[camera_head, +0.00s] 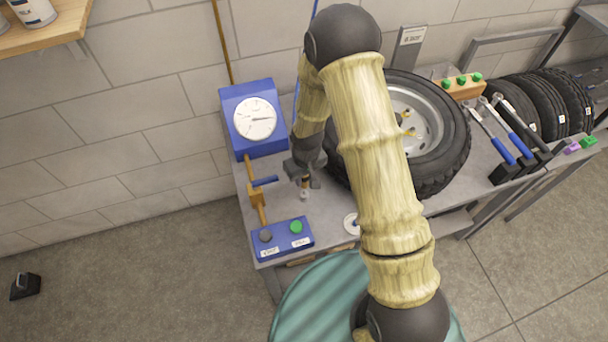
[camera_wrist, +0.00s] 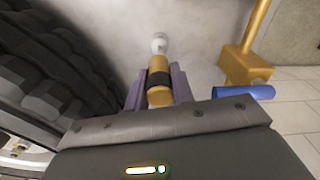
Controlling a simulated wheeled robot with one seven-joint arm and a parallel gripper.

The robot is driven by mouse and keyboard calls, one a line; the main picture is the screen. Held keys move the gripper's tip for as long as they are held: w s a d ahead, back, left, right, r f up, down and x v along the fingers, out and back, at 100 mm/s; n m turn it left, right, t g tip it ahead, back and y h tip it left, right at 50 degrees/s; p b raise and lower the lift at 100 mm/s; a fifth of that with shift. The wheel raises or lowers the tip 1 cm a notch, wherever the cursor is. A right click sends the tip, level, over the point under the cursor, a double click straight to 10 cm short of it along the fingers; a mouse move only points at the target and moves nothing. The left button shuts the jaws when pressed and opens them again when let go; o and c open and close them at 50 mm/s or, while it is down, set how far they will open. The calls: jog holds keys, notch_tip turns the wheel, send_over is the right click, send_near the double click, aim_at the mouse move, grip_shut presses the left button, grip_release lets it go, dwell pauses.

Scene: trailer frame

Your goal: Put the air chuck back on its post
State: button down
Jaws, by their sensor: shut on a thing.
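The air chuck (camera_wrist: 159,66) is a short brass-coloured cylinder with a black band and a pale round tip. My gripper (camera_wrist: 158,88) is shut on it, with one purple-grey finger on each side. In the head view my gripper (camera_head: 306,181) points down over the bench, left of the big tyre, and the chuck's pale tip (camera_head: 305,195) shows below the fingers. A white disc (camera_head: 350,224) with a small blue part lies on the bench to the right, partly hidden by my arm; I cannot tell whether it is the post's base.
A blue gauge box (camera_head: 252,118), a brass pipe with a blue-handled valve (camera_head: 264,181) and a blue button box (camera_head: 283,239) stand left of my gripper. The big tyre (camera_head: 440,170) is close on the right.

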aim_at(304, 186)
jog(key=shift+f+b, duration=0.35)
jog(key=shift+f, duration=0.5)
jog(key=shift+f+b, duration=0.55)
jog(key=shift+f, duration=0.2)
jog(key=shift+f+b, duration=0.55)
jog(key=shift+f, duration=0.3)
jog(key=c, duration=0.6)
grip_release()
jog(key=shift+c, duration=0.2)
jog(key=shift+r, duration=0.15)
